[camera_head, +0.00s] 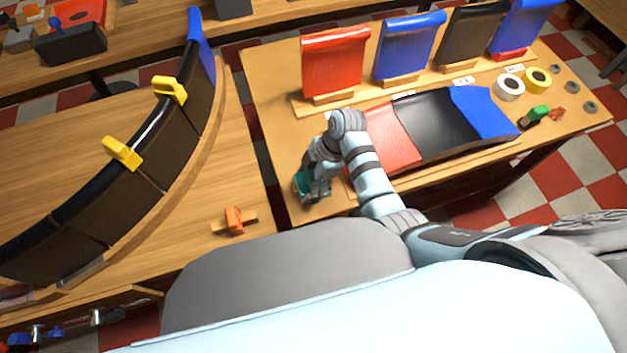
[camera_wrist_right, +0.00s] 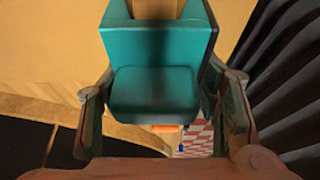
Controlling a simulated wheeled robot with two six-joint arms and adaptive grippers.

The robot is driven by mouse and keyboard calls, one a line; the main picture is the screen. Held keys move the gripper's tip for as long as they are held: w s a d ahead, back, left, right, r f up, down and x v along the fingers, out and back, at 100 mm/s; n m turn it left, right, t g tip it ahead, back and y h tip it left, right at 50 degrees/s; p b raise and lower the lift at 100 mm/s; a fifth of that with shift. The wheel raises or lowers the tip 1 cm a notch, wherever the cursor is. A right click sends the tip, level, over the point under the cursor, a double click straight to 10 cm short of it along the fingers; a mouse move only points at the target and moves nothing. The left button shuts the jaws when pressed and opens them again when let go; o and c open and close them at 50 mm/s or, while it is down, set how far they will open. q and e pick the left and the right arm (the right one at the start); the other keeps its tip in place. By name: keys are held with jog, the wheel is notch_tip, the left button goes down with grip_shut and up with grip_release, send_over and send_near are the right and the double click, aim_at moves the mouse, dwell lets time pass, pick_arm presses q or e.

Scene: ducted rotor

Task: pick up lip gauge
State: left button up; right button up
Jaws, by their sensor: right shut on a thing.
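My right gripper (camera_head: 318,185) is at the front left corner of the right-hand table. It is shut on a teal block-shaped tool, which I take to be the lip gauge (camera_head: 303,187). In the right wrist view the lip gauge (camera_wrist_right: 155,92) sits between the two fingers, with a slot at its top and a tan piece in it. The gripper partly hides the gauge in the head view. I cannot tell whether the gauge touches the table. My left gripper is not in view.
A curved dark duct (camera_head: 140,170) with two yellow clamps stands on the left table. An orange tool (camera_head: 234,219) lies near it. Red, black and blue panels (camera_head: 440,130) lie right of my gripper; more stand on a rack (camera_head: 335,65) behind. Tape rolls (camera_head: 510,87) are farther right.

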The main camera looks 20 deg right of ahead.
notch_tip(320, 180, up, 11)
jog(key=p, duration=0.3)
jog(key=shift+p, duration=0.3)
notch_tip(320, 180, up, 4)
jog(key=p, duration=0.5)
